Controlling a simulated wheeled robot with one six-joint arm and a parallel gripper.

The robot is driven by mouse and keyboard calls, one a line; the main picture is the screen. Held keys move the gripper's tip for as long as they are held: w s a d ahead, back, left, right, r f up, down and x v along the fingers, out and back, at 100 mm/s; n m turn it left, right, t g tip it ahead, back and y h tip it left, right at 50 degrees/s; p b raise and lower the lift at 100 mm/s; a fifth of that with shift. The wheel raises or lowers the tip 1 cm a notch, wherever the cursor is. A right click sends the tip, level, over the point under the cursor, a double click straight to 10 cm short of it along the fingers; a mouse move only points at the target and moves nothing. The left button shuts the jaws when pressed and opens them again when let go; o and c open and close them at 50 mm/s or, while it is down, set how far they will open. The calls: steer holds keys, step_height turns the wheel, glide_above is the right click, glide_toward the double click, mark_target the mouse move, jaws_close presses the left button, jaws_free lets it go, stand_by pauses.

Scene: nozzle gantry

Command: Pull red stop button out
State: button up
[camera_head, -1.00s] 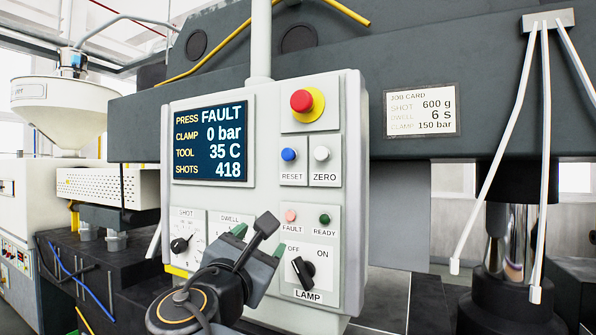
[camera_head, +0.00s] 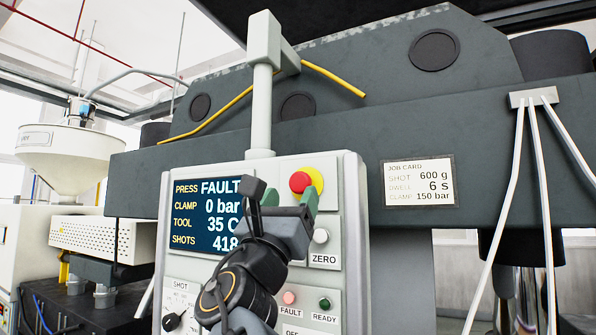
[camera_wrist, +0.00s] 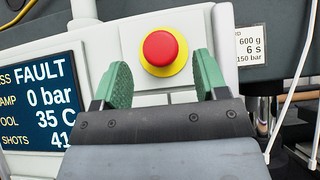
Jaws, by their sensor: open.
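The red stop button (camera_head: 300,182) sits on a yellow collar at the top right of the grey control panel (camera_head: 352,230). In the wrist view the red button (camera_wrist: 160,48) shows whole, between and beyond the two green finger pads. My gripper (camera_head: 283,203) is open and empty, just below and in front of the button. In the wrist view my gripper (camera_wrist: 158,82) has one pad at each side of the button, with no contact visible. In the head view my gripper hides the RESET button and part of the screen.
The screen (camera_head: 205,215) reads FAULT and 0 bar. The white ZERO button (camera_head: 320,236) is below the red button. The FAULT (camera_head: 289,297) and READY (camera_head: 324,304) lamps are lower. White cables (camera_head: 541,180) hang at the right. A job card (camera_head: 418,184) is on the dark beam.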

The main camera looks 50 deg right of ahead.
mark_target(298, 184)
steer(key=shift+p+x, duration=0.8)
steer(key=shift+x, duration=1.45)
